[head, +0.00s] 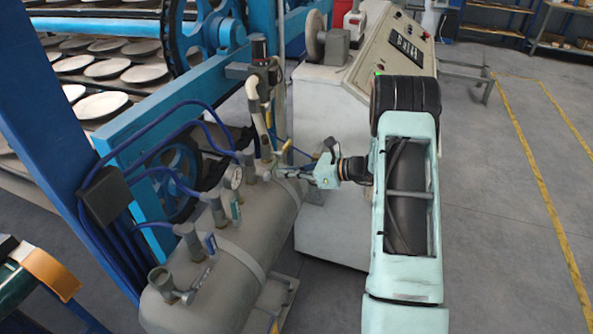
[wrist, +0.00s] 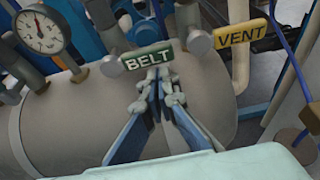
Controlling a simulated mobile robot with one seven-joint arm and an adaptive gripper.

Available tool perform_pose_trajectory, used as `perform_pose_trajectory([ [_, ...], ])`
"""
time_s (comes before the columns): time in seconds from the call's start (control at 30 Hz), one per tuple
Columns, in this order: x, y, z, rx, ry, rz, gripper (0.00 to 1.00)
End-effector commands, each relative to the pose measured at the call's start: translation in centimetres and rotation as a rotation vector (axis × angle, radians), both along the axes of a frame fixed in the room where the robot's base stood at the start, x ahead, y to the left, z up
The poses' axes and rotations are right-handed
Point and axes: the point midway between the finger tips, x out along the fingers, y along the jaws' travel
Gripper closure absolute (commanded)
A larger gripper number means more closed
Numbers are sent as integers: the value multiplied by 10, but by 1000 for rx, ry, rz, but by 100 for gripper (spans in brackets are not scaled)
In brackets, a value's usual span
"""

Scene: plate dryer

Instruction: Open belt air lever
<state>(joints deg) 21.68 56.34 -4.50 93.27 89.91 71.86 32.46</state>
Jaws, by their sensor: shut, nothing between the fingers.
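The belt air lever shows in the wrist view as a green tag reading BELT (wrist: 150,60), set across the top of a grey tank (wrist: 75,125). My gripper (wrist: 160,77) is shut and empty, its fingertips together just below the tag's lower edge. Whether they touch the tag I cannot tell. In the head view my gripper (head: 281,172) reaches left over the far end of the tank (head: 215,290). The belt tag cannot be made out there.
A yellow VENT tag (wrist: 240,34) stands right of the belt tag. A pressure gauge (wrist: 42,32) stands to the left. Other valves with blue hoses line the tank. A control cabinet (head: 330,110) stands behind my arm. The floor at right is clear.

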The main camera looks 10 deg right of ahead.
Motion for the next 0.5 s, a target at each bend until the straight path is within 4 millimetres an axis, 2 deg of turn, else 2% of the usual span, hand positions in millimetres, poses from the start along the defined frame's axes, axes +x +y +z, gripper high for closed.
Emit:
perform_pose_trajectory([
  [0.5,4,5,-2,-2,-4,-1,100],
])
